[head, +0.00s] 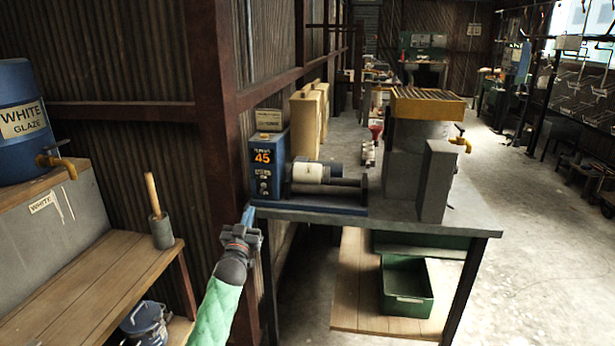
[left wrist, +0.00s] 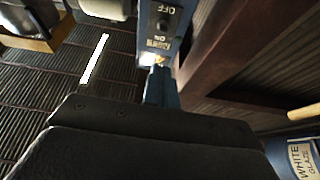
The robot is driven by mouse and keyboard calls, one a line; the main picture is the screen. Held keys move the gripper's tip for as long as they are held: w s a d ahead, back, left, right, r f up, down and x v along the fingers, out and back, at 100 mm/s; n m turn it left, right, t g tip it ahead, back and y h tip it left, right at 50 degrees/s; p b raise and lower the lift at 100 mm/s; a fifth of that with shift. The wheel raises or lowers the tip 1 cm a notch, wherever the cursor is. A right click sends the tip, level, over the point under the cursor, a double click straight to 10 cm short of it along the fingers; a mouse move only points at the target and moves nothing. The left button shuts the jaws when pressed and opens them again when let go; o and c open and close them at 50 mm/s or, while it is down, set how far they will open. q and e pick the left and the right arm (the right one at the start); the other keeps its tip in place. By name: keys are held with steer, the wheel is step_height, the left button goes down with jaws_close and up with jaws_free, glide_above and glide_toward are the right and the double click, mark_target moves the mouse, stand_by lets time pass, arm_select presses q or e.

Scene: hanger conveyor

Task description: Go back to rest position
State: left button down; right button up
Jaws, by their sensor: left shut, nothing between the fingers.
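My left gripper (head: 248,213) is shut and empty, with blue fingers, at the near left corner of the grey worktable (head: 400,222). A blue control box (head: 268,165) with an orange "45" display stands on that table, just beyond the fingertips. In the left wrist view, my shut fingers (left wrist: 160,86) point at the lower end of the box's switch face (left wrist: 165,28), which is marked OFF and ON. A small lit spot shows by the fingertips. I cannot tell whether they touch the box. My right gripper is not in view.
A rusty post (head: 215,150) rises close left of my arm. Open floor (head: 530,250) lies right.

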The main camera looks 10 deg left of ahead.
arm_select(q)
step_height(320, 180, down, 5)
steer(key=a+g+y, duration=0.3)
steer(key=g, duration=0.1)
steer(key=s+d+f+g+h+p, duration=0.1)
steer(key=s+d+f+g, duration=0.4)
steer(key=s, duration=1.4)
steer(key=s+d+f+m+g+h+p, duration=0.1)
steer(key=s+d+f+g+p, duration=0.3)
steer(key=s, duration=1.5)
steer(key=s+d+f+g+h+p, duration=0.2)
steer(key=s+d+f+g, duration=0.5)
steer(key=s, duration=1.2)
step_height(320, 180, down, 2)
steer(key=shift+d+f+m+p, duration=0.2)
steer(key=shift+d+m+p, duration=0.25)
steer(key=shift+d, duration=0.65)
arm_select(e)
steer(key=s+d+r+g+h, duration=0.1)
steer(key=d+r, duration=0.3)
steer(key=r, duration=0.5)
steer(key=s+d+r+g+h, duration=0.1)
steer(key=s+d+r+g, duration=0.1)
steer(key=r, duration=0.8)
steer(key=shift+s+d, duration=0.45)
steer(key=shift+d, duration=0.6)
